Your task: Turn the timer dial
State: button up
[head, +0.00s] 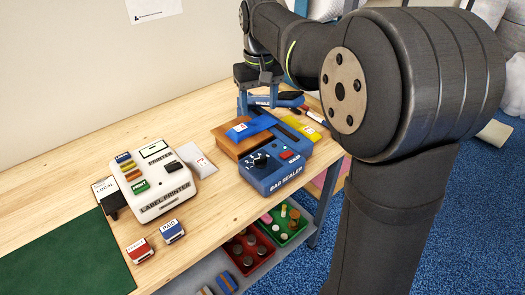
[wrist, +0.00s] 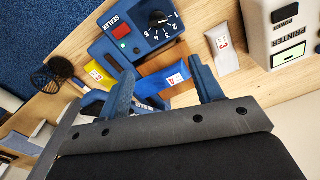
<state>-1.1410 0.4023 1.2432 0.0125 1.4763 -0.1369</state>
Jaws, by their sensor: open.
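The timer dial (head: 261,158) is a round black knob with a white mark on the front of the blue bag sealer (head: 281,184). In the wrist view the dial (wrist: 158,18) has a printed number scale around it, near the top of the picture. My gripper (head: 271,103) is above the rear of the sealer, behind the dial. In the wrist view its two blue fingers (wrist: 165,75) are wide apart with nothing held between them. The dial lies beyond the fingertips, and the fingers are not touching it.
A red button (head: 288,155) sits beside the dial. Blue (head: 248,129) and yellow (head: 305,129) packets lie behind it. The label printer (head: 155,185) stands left with a white packet (head: 198,161) nearby. Stamps (head: 139,250) lie in front. Bins (head: 249,250) are below the bench.

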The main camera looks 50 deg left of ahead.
send_near(260, 161)
jog(key=f, duration=0.5)
jog(key=a+f, duration=0.1)
jog(key=f, duration=0.2)
jog(key=shift+w+a, duration=0.15)
jog(key=shift+w, duration=0.25)
jog(key=shift+c, duration=0.2)
jog(key=c, duration=1)
